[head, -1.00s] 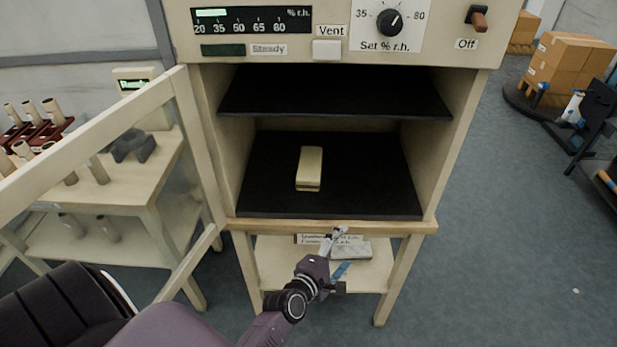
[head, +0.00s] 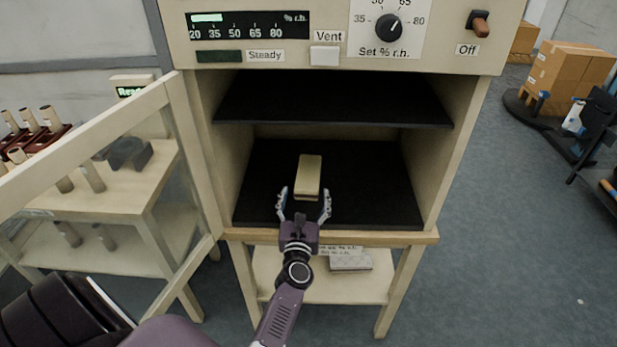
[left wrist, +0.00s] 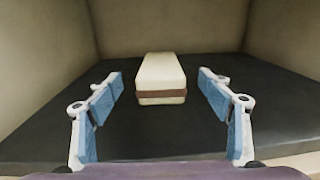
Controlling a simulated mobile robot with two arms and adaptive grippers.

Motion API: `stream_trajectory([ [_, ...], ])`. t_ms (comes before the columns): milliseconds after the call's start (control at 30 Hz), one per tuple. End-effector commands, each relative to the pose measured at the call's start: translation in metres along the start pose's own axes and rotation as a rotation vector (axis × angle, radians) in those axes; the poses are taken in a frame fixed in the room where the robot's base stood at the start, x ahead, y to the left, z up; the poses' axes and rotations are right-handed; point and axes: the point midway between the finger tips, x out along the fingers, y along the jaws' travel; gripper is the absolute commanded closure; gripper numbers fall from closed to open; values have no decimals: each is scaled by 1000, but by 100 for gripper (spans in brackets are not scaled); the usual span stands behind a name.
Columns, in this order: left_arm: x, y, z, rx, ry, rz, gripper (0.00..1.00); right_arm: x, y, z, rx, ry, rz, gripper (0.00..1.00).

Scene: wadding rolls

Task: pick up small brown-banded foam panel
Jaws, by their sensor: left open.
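The small brown-banded foam panel (head: 309,174) is a cream block lying on the black lower shelf (head: 372,180) inside the cabinet. In the left wrist view the foam panel (left wrist: 161,76) shows a brown band low on its near end. My left gripper (head: 304,194) is at the front of the lower compartment, just short of the panel's near end. It also shows in the left wrist view (left wrist: 160,85), its blue-padded fingers open, with the panel ahead and between their lines. They do not appear to touch it. My right gripper is not in view.
A black upper shelf (head: 333,100) lies above the lower compartment, between the cabinet's side walls. The open glazed door (head: 187,150) stands at the left. A wooden ledge (head: 400,238) runs along the front.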

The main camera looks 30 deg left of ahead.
Motion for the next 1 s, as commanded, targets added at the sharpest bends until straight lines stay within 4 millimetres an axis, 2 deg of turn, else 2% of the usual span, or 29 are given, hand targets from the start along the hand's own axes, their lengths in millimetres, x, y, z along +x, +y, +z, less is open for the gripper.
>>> stream_trajectory([
  [133,10,0,0,3,-1,-1,28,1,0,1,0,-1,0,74],
  [400,46,0,-1,3,-1,-1,28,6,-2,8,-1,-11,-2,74],
  [733,52,0,-1,4,1,-2,28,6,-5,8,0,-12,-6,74],
  [1000,52,0,-1,4,1,-2,57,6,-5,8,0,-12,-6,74],
])
